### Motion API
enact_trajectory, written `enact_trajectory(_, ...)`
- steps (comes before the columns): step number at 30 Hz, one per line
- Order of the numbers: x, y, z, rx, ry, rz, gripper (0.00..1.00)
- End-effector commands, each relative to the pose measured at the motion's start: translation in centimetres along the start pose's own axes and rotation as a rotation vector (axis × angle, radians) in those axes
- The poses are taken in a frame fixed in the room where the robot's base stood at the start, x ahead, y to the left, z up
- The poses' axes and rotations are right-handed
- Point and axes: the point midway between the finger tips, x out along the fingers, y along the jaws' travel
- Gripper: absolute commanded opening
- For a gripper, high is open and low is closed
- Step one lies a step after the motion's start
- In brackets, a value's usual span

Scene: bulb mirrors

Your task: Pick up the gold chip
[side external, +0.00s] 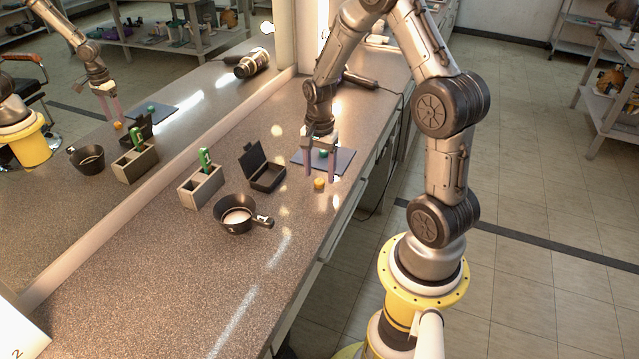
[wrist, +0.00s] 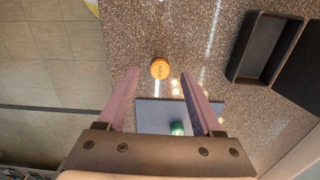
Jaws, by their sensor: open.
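The gold chip (side external: 319,184) lies on the speckled counter, near its front edge and just off the corner of a dark mat. In the wrist view the gold chip (wrist: 160,68) is a round orange-gold disc with small marks on its top, ahead of the fingertips and roughly midway between them. My gripper (side external: 319,179) is open and empty, pointing down above the counter by the chip. Its two pinkish fingers also show in the wrist view (wrist: 160,73), spread wide apart, with the chip not touched by either.
A green piece (side external: 323,154) sits on the dark mat (side external: 342,160) behind the fingers. An open black box (side external: 268,178), a grey divided holder (side external: 202,188) with a green item (side external: 205,160), and a black pan (side external: 238,216) stand left. A mirror behind reflects them. The front counter is clear.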

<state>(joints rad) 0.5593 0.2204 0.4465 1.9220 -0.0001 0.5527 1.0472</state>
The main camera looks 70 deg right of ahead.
Motion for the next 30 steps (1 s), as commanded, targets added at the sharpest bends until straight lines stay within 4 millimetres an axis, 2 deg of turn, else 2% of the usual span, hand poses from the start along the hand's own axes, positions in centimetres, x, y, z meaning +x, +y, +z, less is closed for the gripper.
enact_trajectory(5, 1.9, 0.0, 0.0, 0.000, -0.001, 0.002, 0.67)
enact_trajectory(13, 2.1, 0.0, 0.0, 0.000, 0.000, 0.000, 0.67)
enact_trajectory(24, 2.1, 0.0, 0.0, 0.000, 0.000, 0.000, 0.01)
enact_trajectory(30, 2.1, 0.0, 0.0, 0.000, 0.000, 0.000, 0.00)
